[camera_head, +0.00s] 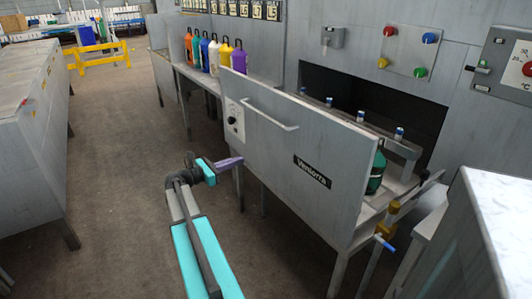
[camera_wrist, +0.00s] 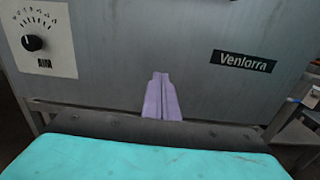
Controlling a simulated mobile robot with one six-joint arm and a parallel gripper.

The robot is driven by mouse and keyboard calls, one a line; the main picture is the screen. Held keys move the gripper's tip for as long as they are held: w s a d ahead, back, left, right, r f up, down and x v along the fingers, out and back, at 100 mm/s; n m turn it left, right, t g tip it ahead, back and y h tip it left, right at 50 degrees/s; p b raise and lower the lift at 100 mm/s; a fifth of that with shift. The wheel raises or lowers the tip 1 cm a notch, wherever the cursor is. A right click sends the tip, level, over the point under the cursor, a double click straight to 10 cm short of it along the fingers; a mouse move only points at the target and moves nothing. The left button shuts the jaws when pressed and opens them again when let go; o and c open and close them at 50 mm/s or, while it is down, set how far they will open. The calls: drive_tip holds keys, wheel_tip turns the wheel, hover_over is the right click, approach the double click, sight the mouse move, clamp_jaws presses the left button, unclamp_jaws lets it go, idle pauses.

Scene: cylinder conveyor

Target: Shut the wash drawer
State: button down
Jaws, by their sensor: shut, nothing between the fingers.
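The wash drawer (camera_head: 300,165) is a grey metal front with a long bar handle (camera_head: 270,115), a black dial and a dark "Venlorra" label. It stands pulled out from the dark opening (camera_head: 375,100) in the machine wall. A green bottle (camera_head: 376,172) shows behind its front. My gripper (camera_head: 238,160) is at the left part of the drawer front, below the dial. In the wrist view my gripper's purple fingers (camera_wrist: 161,78) are together and empty, pointing at the front's lower part, between dial and label. I cannot tell whether they touch it.
Several coloured bottles (camera_head: 215,55) stand on a ledge at the back left. A grey cabinet (camera_head: 30,150) is at the left, and a pale-topped counter (camera_head: 495,230) at the right. A yellow valve with a blue handle (camera_head: 387,220) sits by the drawer's right side. The floor (camera_head: 110,190) between is clear.

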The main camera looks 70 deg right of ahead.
sight(273, 146)
drive_tip(key=shift+s+d+r, duration=0.2)
drive_tip(key=shift+d+r, duration=0.05)
drive_tip(key=shift+r, duration=0.2)
drive_tip(key=x, duration=1.4)
drive_tip(key=shift+a+r, duration=0.1)
drive_tip(key=shift+r, duration=0.05)
drive_tip(key=shift+d, duration=0.2)
